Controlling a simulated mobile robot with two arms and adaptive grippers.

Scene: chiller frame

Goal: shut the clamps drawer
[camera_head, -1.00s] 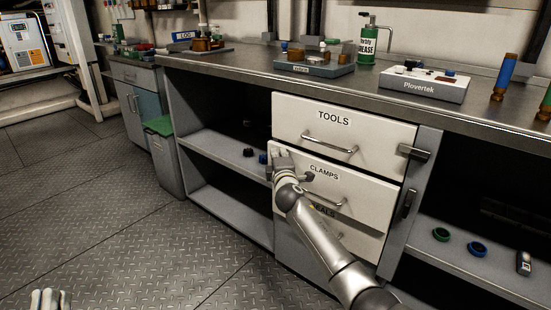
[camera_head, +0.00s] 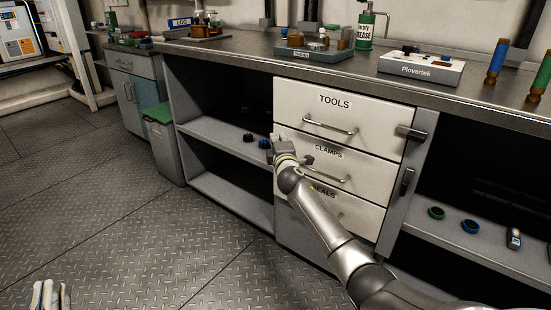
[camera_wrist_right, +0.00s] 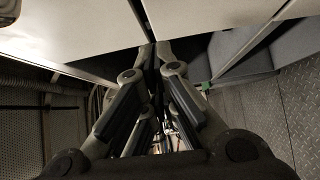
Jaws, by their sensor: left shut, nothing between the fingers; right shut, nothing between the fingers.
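The clamps drawer (camera_head: 365,184) is the middle white drawer of a stack, between the tools drawer (camera_head: 375,122) and the seals drawer (camera_head: 365,215). Its front looks flush, or nearly so, with the tools drawer front. My right gripper (camera_head: 280,146) is shut and empty at the upper left part of the clamps front, hiding that corner; I cannot tell whether it touches. In the right wrist view its closed fingertips (camera_wrist_right: 155,48) point at the pale drawer fronts. My right forearm covers part of the seals drawer. My left gripper (camera_head: 50,296) is shut and empty, low at the left over the floor.
The metal worktop (camera_head: 235,55) above carries a grease can (camera_head: 364,30) and a Plovertek box (camera_head: 420,68). Open shelves flank the drawers; rings (camera_head: 470,227) lie on the right one. A grey bin (camera_head: 164,150) stands left. The floor at left is clear.

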